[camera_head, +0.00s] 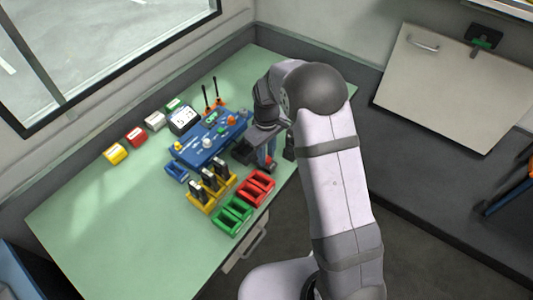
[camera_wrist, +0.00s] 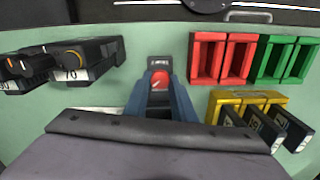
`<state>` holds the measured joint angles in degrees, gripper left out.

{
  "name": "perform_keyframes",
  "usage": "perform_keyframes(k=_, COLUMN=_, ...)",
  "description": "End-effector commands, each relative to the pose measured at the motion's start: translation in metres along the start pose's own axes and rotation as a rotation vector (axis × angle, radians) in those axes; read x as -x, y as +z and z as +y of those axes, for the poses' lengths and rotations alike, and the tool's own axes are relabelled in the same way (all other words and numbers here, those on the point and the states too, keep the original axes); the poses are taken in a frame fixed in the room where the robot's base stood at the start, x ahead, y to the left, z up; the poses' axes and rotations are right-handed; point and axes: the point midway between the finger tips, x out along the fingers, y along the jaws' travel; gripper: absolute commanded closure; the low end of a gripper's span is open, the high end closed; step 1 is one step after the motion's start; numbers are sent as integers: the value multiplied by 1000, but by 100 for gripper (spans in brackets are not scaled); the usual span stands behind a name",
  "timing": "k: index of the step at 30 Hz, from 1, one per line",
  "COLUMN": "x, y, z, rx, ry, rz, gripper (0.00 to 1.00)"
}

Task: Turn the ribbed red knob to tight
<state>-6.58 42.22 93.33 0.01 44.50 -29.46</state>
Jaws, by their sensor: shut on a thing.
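The red knob (camera_wrist: 160,80) shows in the wrist view between the tips of my gripper's two blue fingers (camera_wrist: 161,88). A pale pointer mark lies slantwise across its face. Its dark base has a small light label (camera_wrist: 159,63) on the far side, too small to read. My gripper is shut on the knob, one finger on each side. In the head view my gripper (camera_head: 266,162) points down at the right part of the green table, and the knob is mostly hidden by it. The ribs cannot be made out.
In the wrist view, red bins (camera_wrist: 222,35) and green bins (camera_wrist: 302,40) stand right of the knob, with a yellow rack (camera_wrist: 228,96) nearer. A dark unit with orange-marked knobs (camera_wrist: 88,52) stands left. A blue board (camera_head: 205,148) lies beyond my gripper in the head view.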

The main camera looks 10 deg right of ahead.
Motion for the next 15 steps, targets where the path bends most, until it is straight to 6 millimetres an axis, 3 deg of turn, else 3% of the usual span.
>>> perform_keyframes(k=15, x=2, y=-1, z=1, rx=-490, ry=1, rz=3, gripper=99)
